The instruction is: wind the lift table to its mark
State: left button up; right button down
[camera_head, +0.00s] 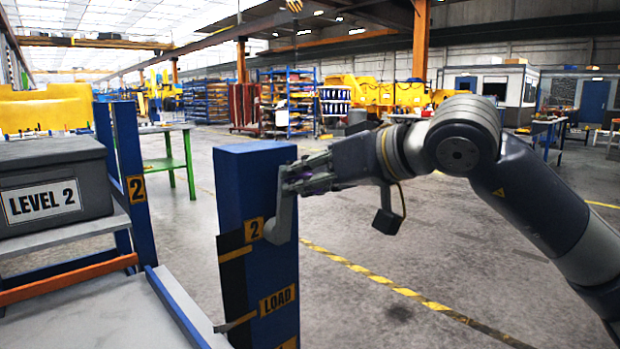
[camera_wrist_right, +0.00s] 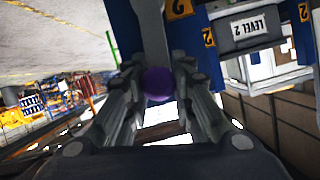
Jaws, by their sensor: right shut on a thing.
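My right gripper (camera_head: 296,180) is shut on the purple knob of the crank handle, beside the top of a blue post (camera_head: 252,165). The purple knob (camera_wrist_right: 158,84) sits between the two fingers in the right wrist view. The grey crank arm (camera_head: 282,215) hangs down from the gripper against the post's right face. The lift table's grey top (camera_head: 100,315) is at the lower left, with a blue edge. The post carries a "2" label (camera_head: 254,230) and a lower "LOAD" label (camera_head: 277,300). A dark strip with a yellow line (camera_head: 236,254) runs down its left side. My left gripper is out of view.
A grey bin (camera_head: 50,190) marked "LEVEL 2" stands on a rack shelf at the left. A blue rack upright (camera_head: 129,165) with its own "2" label and an orange shelf beam (camera_head: 70,278) are beside it. Open floor (camera_head: 400,260) with a yellow-black line lies right of the post.

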jog(key=shift+s+a+f, duration=0.45)
jog(key=shift+a+f, duration=0.05)
jog(key=shift+a, duration=0.1)
jog(key=c, duration=1.4)
grip_release()
jog(key=shift+o, duration=0.2)
jog(key=shift+s+d+r, duration=0.1)
jog(key=shift+d+r, duration=0.15)
jog(key=shift+r, duration=0.2)
jog(key=v, duration=1.1)
jog(key=shift+s, duration=0.2)
jog(key=shift+r, duration=0.1)
